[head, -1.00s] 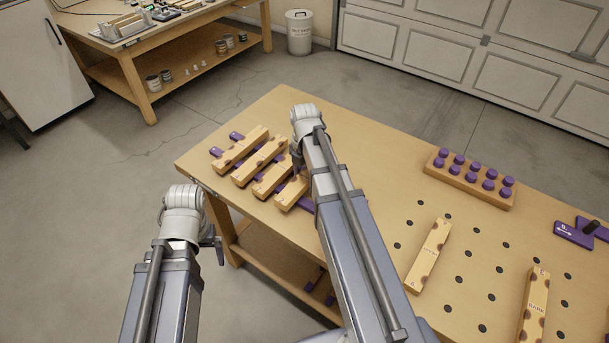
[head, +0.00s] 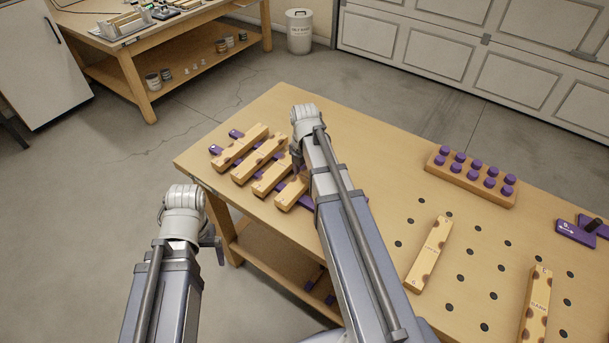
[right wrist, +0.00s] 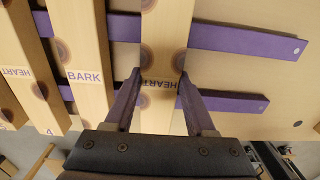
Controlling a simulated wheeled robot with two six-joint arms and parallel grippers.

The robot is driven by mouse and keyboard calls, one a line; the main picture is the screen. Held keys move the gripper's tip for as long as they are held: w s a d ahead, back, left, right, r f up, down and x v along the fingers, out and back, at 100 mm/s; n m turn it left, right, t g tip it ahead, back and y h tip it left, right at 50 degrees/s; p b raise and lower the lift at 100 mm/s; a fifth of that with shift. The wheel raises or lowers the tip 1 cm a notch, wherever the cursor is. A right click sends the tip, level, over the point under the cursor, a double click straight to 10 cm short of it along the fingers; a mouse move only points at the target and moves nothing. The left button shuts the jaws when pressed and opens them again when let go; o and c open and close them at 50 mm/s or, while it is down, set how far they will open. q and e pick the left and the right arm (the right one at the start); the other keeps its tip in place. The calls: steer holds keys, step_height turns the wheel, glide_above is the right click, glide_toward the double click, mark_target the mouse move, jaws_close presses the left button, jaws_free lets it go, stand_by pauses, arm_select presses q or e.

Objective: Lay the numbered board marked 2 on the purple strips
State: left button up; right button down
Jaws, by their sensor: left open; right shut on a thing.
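Several wooden boards lie across the purple strips (right wrist: 245,42) at the bench's left end. My right gripper (right wrist: 160,84) is shut on a board marked HEART (right wrist: 165,22), one finger on each side, over the strips. The number on this board is hidden, so I cannot tell if it is board 2. My left gripper (head: 218,246) is open and empty, off the bench's left side.
Two loose boards lie on the holed bench top: one near the middle (head: 430,254) and one marked BARK (head: 535,310). A block of purple-topped pegs (head: 472,178) stands behind them. Purple pieces (head: 576,235) lie at the right edge.

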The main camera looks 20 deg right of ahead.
steer(key=shift+f, duration=0.1)
stand_by(0.5)
steer(key=shift+c, duration=0.7)
jaws_free()
step_height(320, 180, up, 8)
steer(key=p, duration=0.8)
